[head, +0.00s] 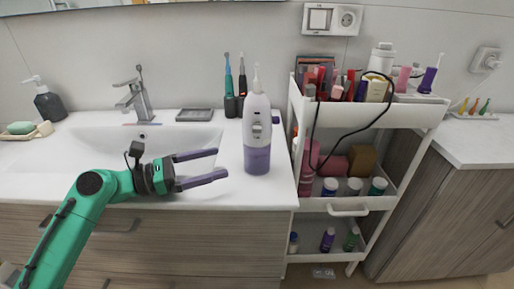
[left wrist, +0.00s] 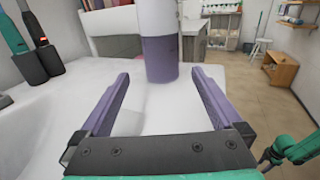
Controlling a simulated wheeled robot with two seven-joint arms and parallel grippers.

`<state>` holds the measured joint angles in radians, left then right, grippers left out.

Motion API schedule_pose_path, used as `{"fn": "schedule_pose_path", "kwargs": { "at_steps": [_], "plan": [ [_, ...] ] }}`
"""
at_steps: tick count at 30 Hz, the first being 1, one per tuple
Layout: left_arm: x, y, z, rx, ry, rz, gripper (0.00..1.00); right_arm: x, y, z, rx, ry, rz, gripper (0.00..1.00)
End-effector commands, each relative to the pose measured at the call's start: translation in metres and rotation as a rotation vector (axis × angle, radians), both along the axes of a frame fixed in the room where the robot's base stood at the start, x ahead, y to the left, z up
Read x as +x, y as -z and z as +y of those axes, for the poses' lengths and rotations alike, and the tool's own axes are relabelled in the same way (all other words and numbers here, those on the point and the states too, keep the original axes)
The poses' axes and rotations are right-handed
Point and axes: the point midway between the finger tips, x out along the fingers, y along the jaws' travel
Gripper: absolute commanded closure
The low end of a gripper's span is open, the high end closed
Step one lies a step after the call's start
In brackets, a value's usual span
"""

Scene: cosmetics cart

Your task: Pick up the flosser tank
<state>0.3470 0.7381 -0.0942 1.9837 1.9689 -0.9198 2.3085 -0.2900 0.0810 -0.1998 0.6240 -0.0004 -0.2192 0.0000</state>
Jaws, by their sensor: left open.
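The flosser (head: 257,115) stands upright on the counter to the right of the sink, with a white upper body and a purple tank (head: 257,159) at its base. The purple tank (left wrist: 160,60) also shows in the left wrist view, straight ahead beyond the fingers. My left gripper (head: 221,164) is open and empty, to the left of the tank, with its fingers pointing at it. In the left wrist view the left gripper (left wrist: 158,82) has its fingers spread on either side of the tank's line, apart from it.
Two electric toothbrushes (head: 229,103) stand behind the flosser on its left. The sink (head: 140,145) lies left, with a tap (head: 140,100) behind. A white cart (head: 294,95) loaded with bottles stands close on the right. A grey soap dish (head: 194,115) lies near the wall.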

Motion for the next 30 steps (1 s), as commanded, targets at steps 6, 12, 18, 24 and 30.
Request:
{"fn": "schedule_pose_path", "kwargs": {
  "at_steps": [6,12,18,24,30],
  "plan": [
    [0.013,-0.004,-0.033,-0.002,0.003,-0.002,0.0,-0.01,-0.007,-0.001,-0.001,0.0,0.015,0.5],
    [0.032,-0.002,-0.077,-0.002,0.002,-0.001,0.0,-0.018,-0.013,-0.001,-0.002,0.001,0.028,0.5],
    [0.043,-0.005,-0.103,0.0,0.002,-0.003,0.0,-0.011,-0.018,-0.001,-0.002,0.0,0.018,0.5],
    [0.057,-0.005,-0.133,0.0,0.001,0.0,0.0,-0.01,-0.021,0.0,0.0,0.0,0.015,0.5],
    [0.057,-0.004,-0.134,0.001,0.0,-0.001,0.0,-0.009,-0.02,0.0,0.0,0.0,0.014,0.5]
  ]
}}
